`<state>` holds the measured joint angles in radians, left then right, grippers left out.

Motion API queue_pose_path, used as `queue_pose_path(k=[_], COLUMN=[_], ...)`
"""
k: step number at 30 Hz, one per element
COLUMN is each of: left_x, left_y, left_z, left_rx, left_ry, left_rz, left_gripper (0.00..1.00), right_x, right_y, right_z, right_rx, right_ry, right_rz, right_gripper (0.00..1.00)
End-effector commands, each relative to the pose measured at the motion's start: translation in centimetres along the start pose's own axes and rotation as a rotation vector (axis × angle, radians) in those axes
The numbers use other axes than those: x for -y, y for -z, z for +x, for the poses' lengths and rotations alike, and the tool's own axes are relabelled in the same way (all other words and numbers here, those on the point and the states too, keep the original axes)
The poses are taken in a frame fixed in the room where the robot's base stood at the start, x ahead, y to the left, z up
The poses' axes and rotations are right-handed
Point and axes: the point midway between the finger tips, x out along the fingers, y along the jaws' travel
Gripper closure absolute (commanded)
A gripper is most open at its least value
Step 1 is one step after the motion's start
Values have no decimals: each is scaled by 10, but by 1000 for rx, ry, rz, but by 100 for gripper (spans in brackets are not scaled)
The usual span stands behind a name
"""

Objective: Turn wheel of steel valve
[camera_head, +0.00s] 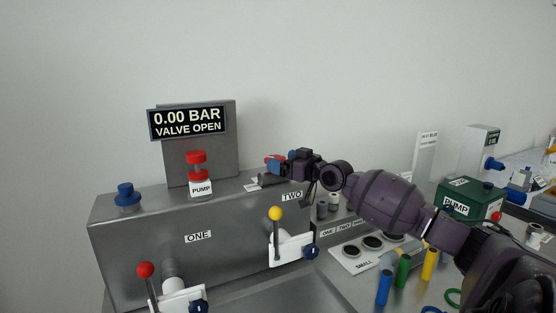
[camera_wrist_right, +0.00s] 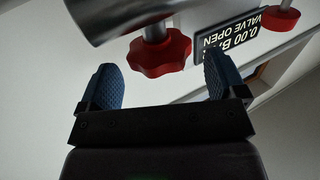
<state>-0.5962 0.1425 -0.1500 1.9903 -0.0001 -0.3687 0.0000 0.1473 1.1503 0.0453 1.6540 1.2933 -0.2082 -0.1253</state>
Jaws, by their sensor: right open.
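In the right wrist view a red lobed wheel (camera_wrist_right: 160,53) sits on a short stem below a steel valve body (camera_wrist_right: 125,14). My right gripper (camera_wrist_right: 162,76) has its two blue fingertips wide apart, and the wheel shows between and just beyond them; I cannot tell if they touch it. In the head view my right gripper (camera_head: 276,164) is above the back right of the steel tank labelled TWO. It hides most of the valve, with only a bit of red showing there. My left gripper is not in view.
The display (camera_head: 188,122) reads 0.00 BAR, VALVE OPEN. A red pump knob (camera_head: 196,158) and a blue knob (camera_head: 127,194) stand on the steel housing (camera_head: 130,230). Levers with yellow (camera_head: 275,213) and red (camera_head: 145,270) balls are in front. A green pump box (camera_head: 468,199) stands right.

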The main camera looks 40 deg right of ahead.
Motion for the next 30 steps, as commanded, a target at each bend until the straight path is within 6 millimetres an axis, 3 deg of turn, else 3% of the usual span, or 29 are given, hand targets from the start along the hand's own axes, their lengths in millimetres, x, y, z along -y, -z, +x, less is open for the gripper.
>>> queue_pose_path(k=[9, 20, 30], left_x=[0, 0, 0], left_y=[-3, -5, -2], left_z=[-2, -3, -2], left_rx=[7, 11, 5], left_ry=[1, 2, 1], left_rz=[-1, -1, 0], left_gripper=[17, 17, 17], right_x=[0, 0, 0], right_y=[0, 0, 0], right_z=[23, 26, 25], right_rx=[0, 1, 1], right_ry=[0, 0, 0], right_rz=[0, -1, 0], right_gripper=[10, 10, 59])
